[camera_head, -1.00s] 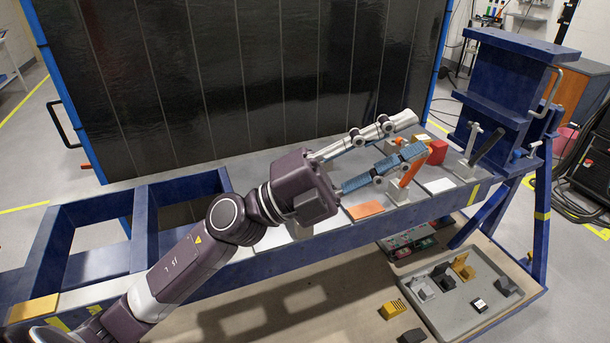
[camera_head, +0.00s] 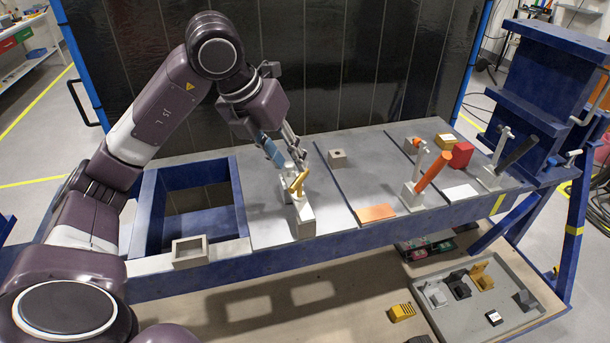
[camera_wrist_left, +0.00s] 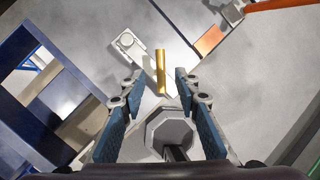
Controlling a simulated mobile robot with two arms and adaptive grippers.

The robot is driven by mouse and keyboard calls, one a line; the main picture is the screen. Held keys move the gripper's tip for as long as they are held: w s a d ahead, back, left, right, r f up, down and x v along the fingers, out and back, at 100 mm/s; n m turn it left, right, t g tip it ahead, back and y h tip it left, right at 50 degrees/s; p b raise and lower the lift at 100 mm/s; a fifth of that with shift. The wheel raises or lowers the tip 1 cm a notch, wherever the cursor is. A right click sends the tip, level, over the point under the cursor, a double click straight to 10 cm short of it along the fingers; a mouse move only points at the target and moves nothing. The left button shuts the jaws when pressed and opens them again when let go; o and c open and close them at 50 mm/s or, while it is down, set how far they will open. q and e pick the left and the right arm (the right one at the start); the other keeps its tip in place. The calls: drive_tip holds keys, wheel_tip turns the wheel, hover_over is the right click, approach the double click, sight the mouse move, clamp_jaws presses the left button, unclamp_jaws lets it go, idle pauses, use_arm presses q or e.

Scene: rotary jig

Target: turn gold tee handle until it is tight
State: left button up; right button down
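The gold tee handle (camera_head: 298,184) sits on a grey block-like fixture (camera_head: 303,215) at the front edge of the bench. My left gripper (camera_head: 291,165) is just above and behind the handle and points down toward it. In the left wrist view, the gold bar of the handle (camera_wrist_left: 161,72) lies upright in the picture between the two finger lines, near the tips. The fingers of the gripper (camera_wrist_left: 159,82) are apart, with a gap on both sides of the bar. I cannot tell whether they reach its depth. My right gripper is not in view.
An orange lever clamp (camera_head: 432,172) and a black-handled clamp (camera_head: 520,152) stand to the right. An open blue frame bay (camera_head: 148,205) is left of the fixture. A grey parts tray (camera_head: 450,322) lies below.

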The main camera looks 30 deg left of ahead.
sight(299, 176)
use_arm(q)
drive_tip(key=p+x, duration=0.1)
drive_tip(key=x, duration=0.6)
drive_tip(key=shift+d+f, duration=0.1)
drive_tip(key=shift+f, duration=0.2)
drive_tip(key=shift+c, duration=0.5)
clamp_jaws()
